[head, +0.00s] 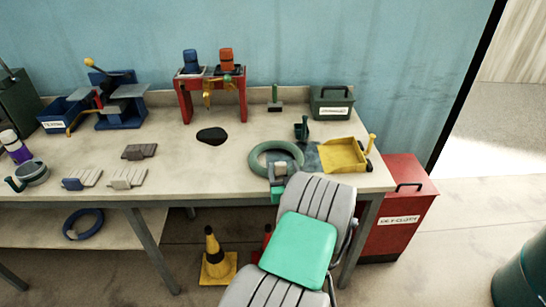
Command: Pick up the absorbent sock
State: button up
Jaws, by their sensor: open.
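A green ring (257,160), which looks like the absorbent sock, lies flat on the right part of the workbench (200,179). My gripper (279,172) is at the ring's front edge, seen from behind and partly covered by my own arm. It is open, and no object shows in it. I cannot tell whether it touches the ring or hovers over it. Part of the ring's front right side is hidden behind my gripper and wrist. A second, blue ring (84,224) lies on the lower shelf at the left.
A yellow dustpan-like tray (343,156) stands close right of the ring, over a grey-blue patch. A small dark green item (301,129) stands behind it. A dark puddle (211,136) lies left. A red bin (402,205) is beside the bench; a yellow-black cone (216,262) is below.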

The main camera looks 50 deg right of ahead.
jog(key=x, duration=0.2)
jog(key=p+x, duration=0.1)
jog(key=x, duration=0.1)
jog(key=f+p+x, duration=0.1)
jog(key=x, duration=0.1)
jog(key=shift+w+a, duration=0.1)
jog(key=shift+w, duration=0.15)
jog(key=shift+c, duration=0.4)
grip_shut()
